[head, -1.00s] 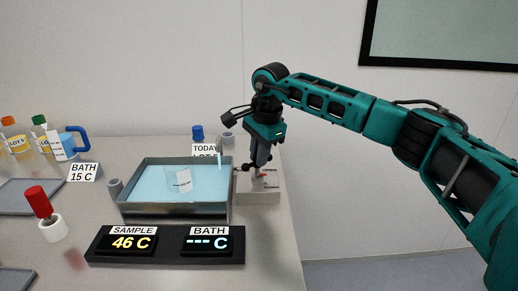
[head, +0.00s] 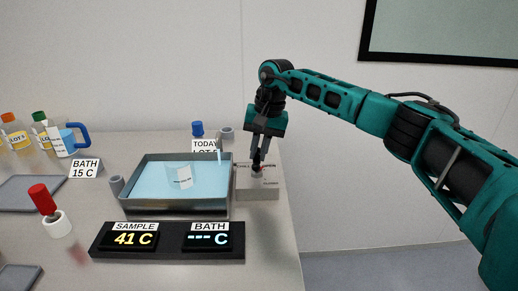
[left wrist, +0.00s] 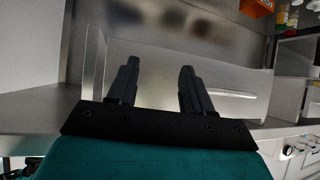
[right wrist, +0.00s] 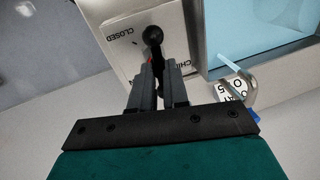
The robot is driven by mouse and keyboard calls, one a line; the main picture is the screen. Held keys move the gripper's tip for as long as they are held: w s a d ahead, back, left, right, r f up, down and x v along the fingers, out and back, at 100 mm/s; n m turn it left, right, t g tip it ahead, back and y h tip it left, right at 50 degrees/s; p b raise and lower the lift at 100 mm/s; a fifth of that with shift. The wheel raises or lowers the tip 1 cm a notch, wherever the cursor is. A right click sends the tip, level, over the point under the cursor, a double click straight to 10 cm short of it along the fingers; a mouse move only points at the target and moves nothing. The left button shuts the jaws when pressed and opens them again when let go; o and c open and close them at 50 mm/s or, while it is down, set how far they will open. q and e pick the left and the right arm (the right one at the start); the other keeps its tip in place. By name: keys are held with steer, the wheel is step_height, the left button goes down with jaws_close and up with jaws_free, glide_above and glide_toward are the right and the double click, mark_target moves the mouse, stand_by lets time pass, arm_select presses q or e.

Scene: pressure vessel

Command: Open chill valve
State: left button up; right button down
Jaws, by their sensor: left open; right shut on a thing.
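The chill valve (head: 258,192) is a pale block at the right side of the bath tray, with a dark lever and printed words on top. "OPEN" shows at the top right in the head view; "CLOSED" shows in the right wrist view beside the lever's black knob (right wrist: 152,35). My right gripper (head: 257,158) points down over the block, its fingers close together on the lever. The fingers (right wrist: 160,68) partly hide the lever and a small red mark. My left gripper (left wrist: 153,80) is open and empty; it is outside the head view.
The bath tray (head: 133,196) holds blue liquid and a labelled clear vessel (head: 180,176). The display (head: 167,243) reads sample 41 C, with dashes for bath. A red-handled tool (head: 42,198) and lot bottles (head: 15,135) are at left. The table's right edge is near the valve.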

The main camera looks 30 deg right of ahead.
steer(key=shift+n, duration=0.6)
steer(key=c, duration=1.1)
jaws_free()
steer(key=r, duration=0.4)
steer(key=d+r, duration=0.1)
steer(key=r, duration=0.3)
steer(key=s+d+r, duration=0.1)
steer(key=r, duration=0.3)
steer(key=shift+d+r, duration=0.15)
steer(key=shift+r, duration=0.2)
